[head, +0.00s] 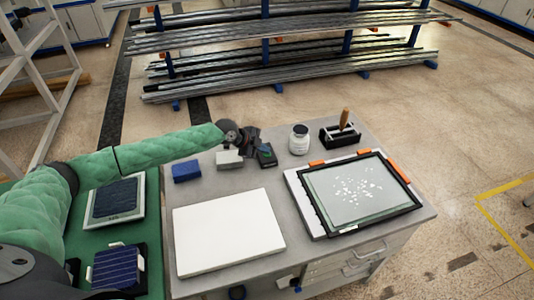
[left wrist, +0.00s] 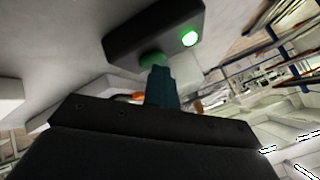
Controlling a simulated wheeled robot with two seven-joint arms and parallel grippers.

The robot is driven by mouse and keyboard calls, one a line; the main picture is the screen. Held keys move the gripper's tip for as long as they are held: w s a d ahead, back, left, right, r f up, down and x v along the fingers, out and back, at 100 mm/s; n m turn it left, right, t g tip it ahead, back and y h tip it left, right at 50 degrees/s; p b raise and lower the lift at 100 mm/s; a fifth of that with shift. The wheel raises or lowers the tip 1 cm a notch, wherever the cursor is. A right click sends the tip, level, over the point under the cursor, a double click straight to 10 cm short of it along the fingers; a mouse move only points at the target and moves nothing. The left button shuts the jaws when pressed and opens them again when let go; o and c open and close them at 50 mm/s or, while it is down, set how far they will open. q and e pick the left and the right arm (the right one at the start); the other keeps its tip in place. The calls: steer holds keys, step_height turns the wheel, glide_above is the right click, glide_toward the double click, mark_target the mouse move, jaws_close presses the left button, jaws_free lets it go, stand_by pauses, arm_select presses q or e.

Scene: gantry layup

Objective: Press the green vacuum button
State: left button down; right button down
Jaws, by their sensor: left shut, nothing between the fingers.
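The vacuum button box (head: 268,160) is a small dark box on the grey bench top. In the left wrist view it is a dark box (left wrist: 135,30) with a green button (left wrist: 152,59) and a lit green lamp (left wrist: 189,39). My left gripper (head: 262,149) is over the box in the head view, its fingers shut and empty. In the left wrist view its teal fingertips (left wrist: 160,72) are right at the button and partly cover it. They look in contact, but I cannot tell how far the button is pressed. My right gripper is not in view.
Beside the box are a light block (head: 229,160) and a blue block (head: 186,171). A white jar (head: 299,140), a black holder (head: 340,136), a white panel (head: 228,232) and a black-framed glass panel (head: 350,190) share the bench. Solar cells (head: 116,198) lie at left.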

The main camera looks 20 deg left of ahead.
mark_target(264, 154)
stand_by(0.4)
arm_select(q)
steer(key=shift+r, duration=0.45)
steer(key=shift+r+p, duration=1.25)
steer(key=shift+r, duration=1.65)
